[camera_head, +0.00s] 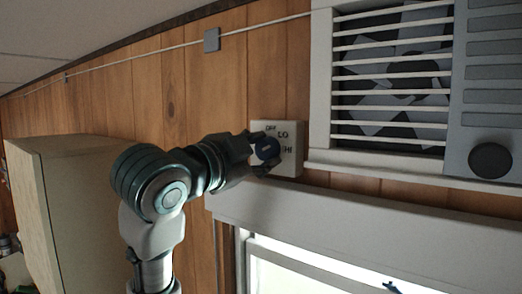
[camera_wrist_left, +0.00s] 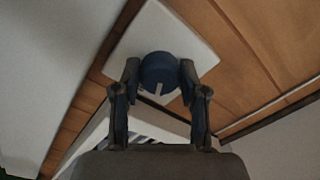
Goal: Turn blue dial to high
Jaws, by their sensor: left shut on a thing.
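The blue dial (camera_head: 267,149) sits on a small cream plate (camera_head: 287,167) on the wood-panelled wall. Dark lettering on the plate reads roughly OFF, LO and HI, partly covered by the dial and gripper. My left gripper (camera_head: 264,153) is at the plate with its fingers on either side of the dial. In the left wrist view the dial (camera_wrist_left: 160,72) is between the two fingertips, and a pale pointer mark on it faces the bottom of the picture. The left gripper is shut on the dial.
A slatted vent with a fan (camera_head: 392,85) is to the right of the plate, beside a grey panel with a round dark knob (camera_head: 490,160). A white window frame (camera_head: 330,215) is below. A pale cabinet (camera_head: 75,215) stands at left. A cable (camera_head: 150,52) runs along the wall.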

